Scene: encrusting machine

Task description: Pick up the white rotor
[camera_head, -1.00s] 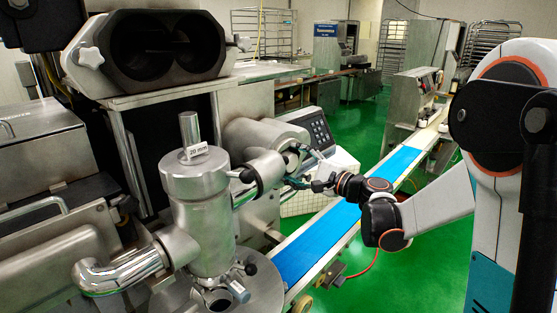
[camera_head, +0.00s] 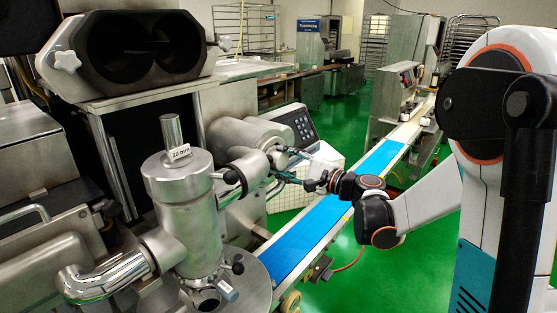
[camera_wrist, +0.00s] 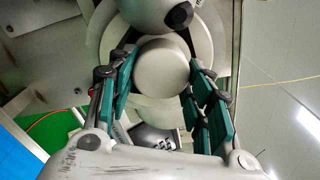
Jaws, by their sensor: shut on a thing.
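The white rotor (camera_wrist: 162,67) shows in the wrist view as a pale, smooth, round-faced piece between my two teal fingers. My gripper (camera_wrist: 160,82) is shut on it, one finger at its left side and one at its right. Behind it are pale round rings of the machine; I cannot tell whether the rotor still touches them. In the head view my gripper (camera_head: 274,164) reaches left to the steel machine housing (camera_head: 240,136); the rotor cannot be made out there.
A steel cylinder (camera_head: 185,205) labelled 20 mm stands left of my gripper. A blue conveyor belt (camera_head: 308,236) runs below it. A keypad panel (camera_head: 302,128) is just behind. A dark-ended round part (camera_wrist: 178,17) sits close above the rotor. Green floor is free at right.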

